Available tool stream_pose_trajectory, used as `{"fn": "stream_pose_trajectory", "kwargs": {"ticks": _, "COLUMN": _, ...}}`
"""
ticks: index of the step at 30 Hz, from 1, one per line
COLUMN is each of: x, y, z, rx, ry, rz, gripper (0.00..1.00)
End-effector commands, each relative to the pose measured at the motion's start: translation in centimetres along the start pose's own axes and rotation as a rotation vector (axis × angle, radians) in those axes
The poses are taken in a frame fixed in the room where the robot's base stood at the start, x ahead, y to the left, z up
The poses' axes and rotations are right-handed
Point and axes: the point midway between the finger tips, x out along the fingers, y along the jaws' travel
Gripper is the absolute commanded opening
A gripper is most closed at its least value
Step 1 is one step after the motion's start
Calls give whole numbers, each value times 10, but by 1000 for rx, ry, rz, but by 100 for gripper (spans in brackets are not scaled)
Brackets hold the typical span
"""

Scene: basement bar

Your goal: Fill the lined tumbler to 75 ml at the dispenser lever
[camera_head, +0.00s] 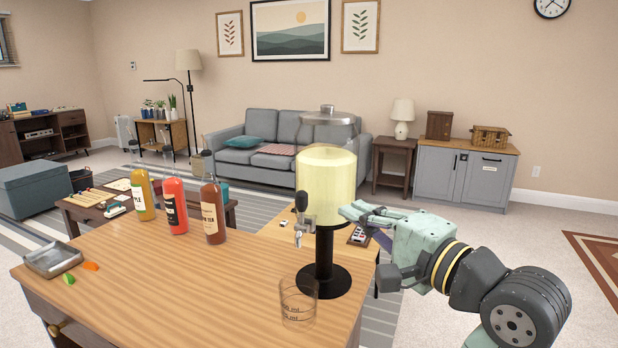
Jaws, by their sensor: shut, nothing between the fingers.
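The lined tumbler (298,305) is a clear glass with dark measuring marks. It stands upright on the wooden counter, below the tap and in front of the dispenser's black base. I see no liquid in it. The dispenser (327,175) is a clear tank of pale yellow liquid with a lid, on a black stand. Its tap with the dispenser lever (301,203) is on its left front, and the spout points down above the tumbler. I see no stream. My gripper (346,211) is shut and empty, its fingertips beside the dispenser's lower right side. Whether they touch it, I cannot tell.
Yellow (143,194), red (174,204) and brown (213,210) bottles stand at the counter's back left. A metal tray (52,259) and small green and orange pieces lie at the left. The counter's (190,295) middle is clear. Its right edge is close to the dispenser.

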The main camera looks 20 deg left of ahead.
Motion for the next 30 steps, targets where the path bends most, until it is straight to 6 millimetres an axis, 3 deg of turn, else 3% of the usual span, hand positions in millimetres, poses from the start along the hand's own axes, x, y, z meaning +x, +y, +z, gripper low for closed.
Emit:
{"fn": "stream_pose_trajectory", "kwargs": {"ticks": 4, "x": -14, "y": 5, "z": -6, "rx": 55, "ry": 0, "rz": 39, "gripper": 0}}
{"fn": "stream_pose_trajectory", "kwargs": {"ticks": 14, "x": -10, "y": 6, "z": -5, "rx": 55, "ry": -2, "rz": 40, "gripper": 0}}
{"fn": "stream_pose_trajectory", "kwargs": {"ticks": 17, "x": -2, "y": 6, "z": -4, "rx": 55, "ry": -5, "rz": 40, "gripper": 0}}
{"fn": "stream_pose_trajectory", "kwargs": {"ticks": 30, "x": 72, "y": 8, "z": -4, "rx": 55, "ry": -4, "rz": 41, "gripper": 0}}
